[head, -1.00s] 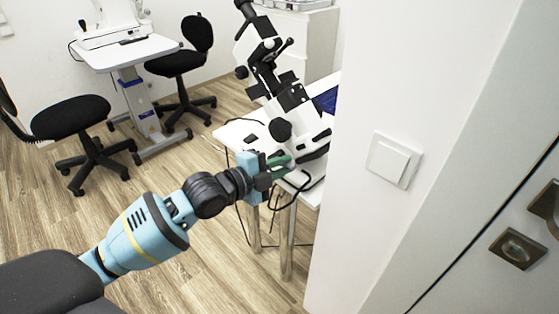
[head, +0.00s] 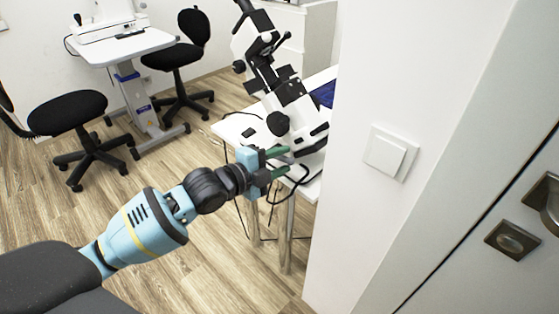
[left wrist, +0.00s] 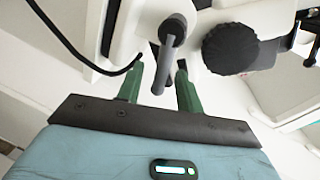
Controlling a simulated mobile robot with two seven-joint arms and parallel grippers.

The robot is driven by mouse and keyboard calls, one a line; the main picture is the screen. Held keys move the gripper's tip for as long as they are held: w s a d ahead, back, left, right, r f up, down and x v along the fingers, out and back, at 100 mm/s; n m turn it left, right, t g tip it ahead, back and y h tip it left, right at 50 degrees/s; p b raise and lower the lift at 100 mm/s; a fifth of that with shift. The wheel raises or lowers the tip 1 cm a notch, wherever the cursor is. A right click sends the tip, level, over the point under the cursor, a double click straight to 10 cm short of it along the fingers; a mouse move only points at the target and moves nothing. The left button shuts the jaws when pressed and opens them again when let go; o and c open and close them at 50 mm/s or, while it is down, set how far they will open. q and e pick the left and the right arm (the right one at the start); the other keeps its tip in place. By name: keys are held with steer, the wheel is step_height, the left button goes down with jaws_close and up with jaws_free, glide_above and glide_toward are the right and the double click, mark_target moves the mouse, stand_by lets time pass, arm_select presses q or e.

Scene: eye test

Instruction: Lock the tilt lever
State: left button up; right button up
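The white and black microscope-like instrument (head: 284,95) stands on a white table behind the wall corner. My left gripper (head: 285,162) is at its base, with green fingers apart. In the left wrist view, a grey lever (left wrist: 164,62) with a dark round top hangs from the instrument. It appears to be the tilt lever. My left gripper (left wrist: 160,74) is open with one finger on each side of the lever's free end. I cannot tell whether either finger touches it. The lever is too small to make out in the head view. My right gripper is not in view.
A black ribbed knob (left wrist: 230,48) sits right of the lever. A black cable (left wrist: 85,58) curves at the left. The white wall with a light switch (head: 389,154) stands close right of the table. Black stools (head: 68,113) and open floor lie to the left.

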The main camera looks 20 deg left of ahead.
arm_select(q)
steer(key=v, duration=0.7)
steer(key=shift+s, duration=0.35)
steer(key=shift+a, duration=0.1)
stand_by(0.4)
